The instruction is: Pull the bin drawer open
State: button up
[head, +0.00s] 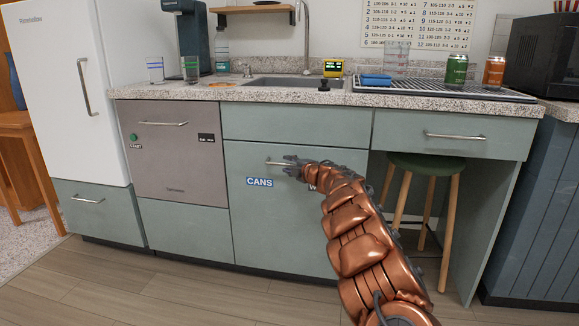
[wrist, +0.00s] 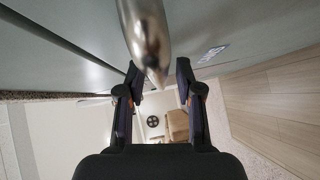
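The bin drawer (head: 270,220) is the grey-green front below the sink, with a "CANS" label (head: 259,182) and a second label mostly hidden by my arm. Its front looks flush with its neighbours. Its metal bar handle (head: 273,162) runs across near the top, its right part hidden by my gripper (head: 292,165). In the wrist view the handle (wrist: 147,35) comes in from the top and its end reaches the space at the fingertips. My gripper (wrist: 159,72) is open there, with gaps beside the bar. I cannot tell whether either finger touches it.
A panel (head: 295,127) without a handle lies above the drawer, under the counter and sink (head: 290,83). A grey dishwasher (head: 175,150) stands to the left. A stool (head: 428,163) stands in the open knee space to the right. The floor (head: 200,290) in front is clear.

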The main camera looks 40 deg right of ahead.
grip_shut()
jog(key=shift+s+a+f, duration=0.1)
dwell(0.6)
